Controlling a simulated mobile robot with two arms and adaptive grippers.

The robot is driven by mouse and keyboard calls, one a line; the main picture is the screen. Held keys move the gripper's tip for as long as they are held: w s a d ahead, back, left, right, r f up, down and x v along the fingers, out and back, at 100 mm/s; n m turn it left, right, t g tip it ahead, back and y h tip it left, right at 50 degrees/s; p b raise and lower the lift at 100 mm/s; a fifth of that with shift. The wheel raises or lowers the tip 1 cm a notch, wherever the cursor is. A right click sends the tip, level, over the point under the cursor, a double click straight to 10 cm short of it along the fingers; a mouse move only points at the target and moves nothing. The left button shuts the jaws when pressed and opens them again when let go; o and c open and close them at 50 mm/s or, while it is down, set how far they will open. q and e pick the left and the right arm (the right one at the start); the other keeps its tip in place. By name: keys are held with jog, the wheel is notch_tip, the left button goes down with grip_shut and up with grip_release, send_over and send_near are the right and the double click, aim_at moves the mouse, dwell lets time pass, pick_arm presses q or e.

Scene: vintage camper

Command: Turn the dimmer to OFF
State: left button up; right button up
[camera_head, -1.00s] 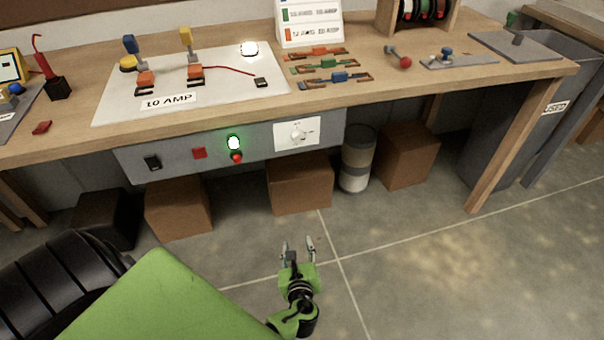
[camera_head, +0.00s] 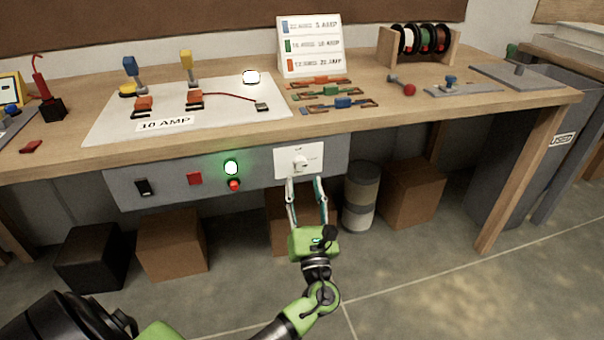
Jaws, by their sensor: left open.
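The dimmer is a white plate (camera_head: 284,158) with a round white knob (camera_head: 300,163) on the grey panel under the bench's front edge. Small print surrounds the knob but is too small to read. My left gripper (camera_head: 304,181) is open and empty, with its two fingertips just below the knob, at the plate's lower edge. I cannot tell whether the fingertips touch the plate. A green lamp (camera_head: 232,168) is lit on the same panel. My right gripper is not in view.
Left of the dimmer, the panel has a red button (camera_head: 234,184), a red square (camera_head: 195,178) and a black switch (camera_head: 144,187). Cardboard boxes (camera_head: 172,246) and a grey canister (camera_head: 360,198) stand under the wooden bench (camera_head: 420,112).

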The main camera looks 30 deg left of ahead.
aim_at(301, 167)
pick_arm(q)
jog(key=shift+x, duration=2.1)
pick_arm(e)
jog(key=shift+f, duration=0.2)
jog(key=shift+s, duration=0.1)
pick_arm(q)
jog(key=c, duration=1.1)
jog(key=shift+f, duration=0.1)
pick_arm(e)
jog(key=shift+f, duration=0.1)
